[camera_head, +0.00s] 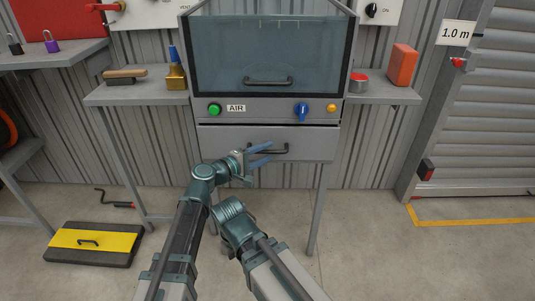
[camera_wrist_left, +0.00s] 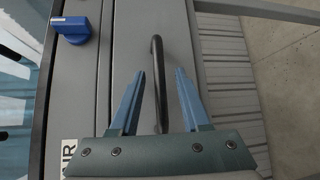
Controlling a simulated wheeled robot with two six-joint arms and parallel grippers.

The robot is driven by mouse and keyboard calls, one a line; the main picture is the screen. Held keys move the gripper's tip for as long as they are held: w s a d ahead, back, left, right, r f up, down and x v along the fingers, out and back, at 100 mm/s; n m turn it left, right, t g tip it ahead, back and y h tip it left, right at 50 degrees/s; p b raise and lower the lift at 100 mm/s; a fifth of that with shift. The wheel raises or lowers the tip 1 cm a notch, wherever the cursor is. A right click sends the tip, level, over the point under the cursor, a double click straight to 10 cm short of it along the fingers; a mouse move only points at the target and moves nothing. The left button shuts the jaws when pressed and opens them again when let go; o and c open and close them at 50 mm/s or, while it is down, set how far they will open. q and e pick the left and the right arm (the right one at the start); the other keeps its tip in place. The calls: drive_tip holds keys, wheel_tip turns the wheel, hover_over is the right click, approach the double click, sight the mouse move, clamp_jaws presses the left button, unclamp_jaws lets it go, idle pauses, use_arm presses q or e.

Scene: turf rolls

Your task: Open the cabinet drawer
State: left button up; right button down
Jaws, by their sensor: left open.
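The grey cabinet drawer (camera_head: 225,142) sits below the control panel, and its front looks flush with the cabinet. Its dark bar handle (camera_head: 284,149) is partly hidden behind my left gripper (camera_head: 270,153). My left gripper is open, with its blue fingers pointing at the drawer front. In the left wrist view the handle (camera_wrist_left: 156,60) lies between the two open fingers (camera_wrist_left: 160,75), apart from both in the picture. The drawer front (camera_wrist_left: 130,40) fills the area behind it. My right arm shows low in the middle, but its gripper does not show.
Above the drawer are a green button (camera_head: 214,109), a blue knob (camera_head: 302,112) and a glass-fronted chamber with its own handle (camera_head: 268,81). Side shelves hold a brush (camera_head: 125,75), a brass-coloured piece and an orange block (camera_head: 403,65). A yellow-black case (camera_head: 90,244) lies on the floor.

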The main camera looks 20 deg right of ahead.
use_arm(q)
drive_tip(key=shift+w+d, duration=0.25)
drive_tip(key=shift+d, duration=0.25)
clamp_jaws()
drive_tip(key=shift+f, duration=0.1)
idle(1.1)
